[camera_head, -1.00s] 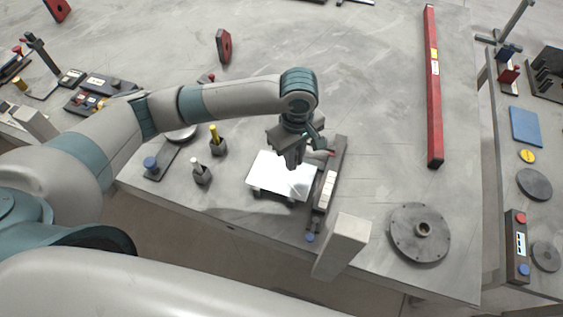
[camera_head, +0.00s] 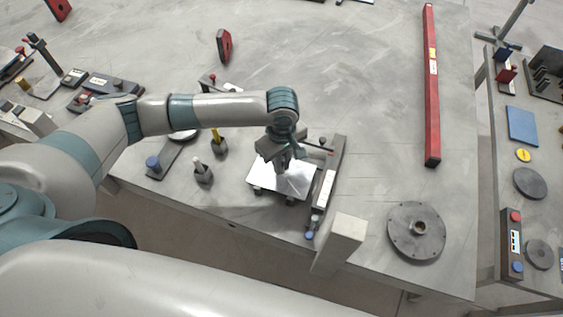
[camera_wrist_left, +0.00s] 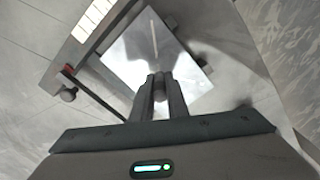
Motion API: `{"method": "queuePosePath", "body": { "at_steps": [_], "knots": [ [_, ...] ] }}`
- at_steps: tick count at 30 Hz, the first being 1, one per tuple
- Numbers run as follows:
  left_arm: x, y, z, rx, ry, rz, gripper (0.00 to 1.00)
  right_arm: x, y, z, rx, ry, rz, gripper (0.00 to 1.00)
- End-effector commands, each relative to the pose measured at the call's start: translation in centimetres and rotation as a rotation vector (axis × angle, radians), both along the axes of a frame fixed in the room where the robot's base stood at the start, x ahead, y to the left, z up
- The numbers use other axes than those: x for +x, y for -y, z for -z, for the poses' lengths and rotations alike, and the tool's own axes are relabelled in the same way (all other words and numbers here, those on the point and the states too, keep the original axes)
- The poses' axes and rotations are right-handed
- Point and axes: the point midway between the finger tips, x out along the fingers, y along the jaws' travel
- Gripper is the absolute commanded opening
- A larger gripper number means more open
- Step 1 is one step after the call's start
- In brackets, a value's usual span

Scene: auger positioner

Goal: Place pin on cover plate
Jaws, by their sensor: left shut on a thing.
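The cover plate (camera_head: 296,182) is a bright, shiny metal square on the grey table, with small feet under it. My left gripper (camera_head: 283,166) points down over the plate's upper left part. In the left wrist view the plate (camera_wrist_left: 185,75) lies just beyond the fingers. My left gripper (camera_wrist_left: 160,86) is shut on the pin (camera_wrist_left: 159,84), of which only a small dark rounded end shows between the fingertips. The fingers hide the rest, and the gap between pin and plate cannot be judged. My right gripper is not in view.
A dark rail fixture (camera_head: 328,180) with a white scale borders the plate's right side. A pale upright block (camera_head: 343,240) stands at the front edge. Two small holders (camera_head: 204,173) stand left of the plate. A round flange (camera_head: 416,230) lies right.

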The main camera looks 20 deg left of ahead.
Motion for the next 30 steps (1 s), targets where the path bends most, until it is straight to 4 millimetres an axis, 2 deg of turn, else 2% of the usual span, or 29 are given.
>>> {"method": "queuePosePath", "body": {
  "at_steps": [4,14,15,17,30],
  "knots": [
    [0.01,-0.01,0.65,0.0,0.001,0.001,0.0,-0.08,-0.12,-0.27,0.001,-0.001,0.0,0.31],
    [0.0,0.01,0.82,0.0,0.0,0.001,0.0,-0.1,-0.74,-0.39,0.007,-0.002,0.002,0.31],
    [0.02,0.0,0.89,-0.001,0.001,0.001,0.18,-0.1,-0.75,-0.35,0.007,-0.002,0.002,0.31],
    [0.03,-0.01,0.89,-0.001,0.001,0.001,0.32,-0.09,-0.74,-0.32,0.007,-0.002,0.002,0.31],
    [0.04,-0.01,0.66,0.0,0.002,0.001,0.32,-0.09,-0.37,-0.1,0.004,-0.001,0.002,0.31]
  ]
}}
